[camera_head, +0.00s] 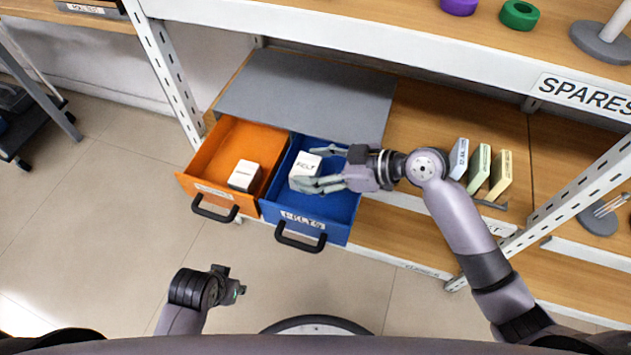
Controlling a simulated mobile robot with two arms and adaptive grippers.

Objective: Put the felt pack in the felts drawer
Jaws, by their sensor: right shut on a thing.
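The felt pack (306,166) is a small white box with "FELT" on its top. It is inside the walls of the open blue drawer, whose front label (303,220) reads "FELTS". My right gripper (311,168) reaches in from the right with its fingers on either side of the pack, shut on it. Whether the pack touches the drawer floor I cannot tell. My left gripper (232,286) hangs low over the floor, away from the drawers; its fingers are too small to read.
An open orange drawer (224,147) stands left of the blue one with a white box (244,175) in it. A grey panel (306,90) covers the back of both. Several upright packs (480,168) stand on the shelf at right. A white rack post (168,75) stands at left.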

